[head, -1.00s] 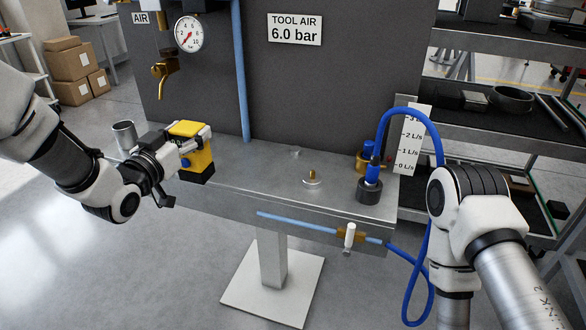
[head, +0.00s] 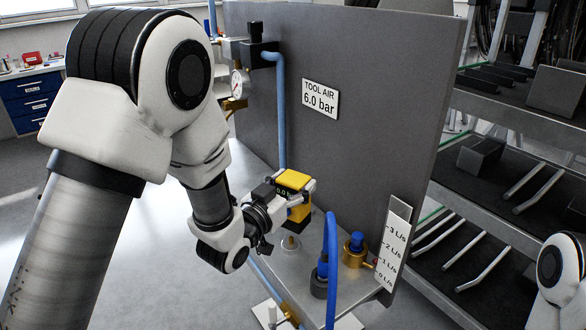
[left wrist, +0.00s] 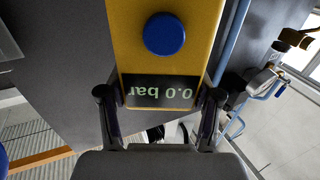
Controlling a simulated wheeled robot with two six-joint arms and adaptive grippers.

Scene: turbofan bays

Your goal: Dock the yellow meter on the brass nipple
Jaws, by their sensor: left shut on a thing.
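The yellow meter (head: 296,180) has a dark base and a dark display. In the left wrist view the meter (left wrist: 185,70) shows a blue button and an upside-down "0.0 bar" reading. My left gripper (head: 303,194) is shut on it, with one finger on each side in the wrist view. The brass nipple (head: 291,240) stands in a pale round seat on the metal bench (head: 345,281). The meter is held upright, close to the nipple in the head view and seemingly above the bench. The exact gap and alignment cannot be told. My right gripper is out of view.
The grey panel (head: 385,100) stands behind the bench.

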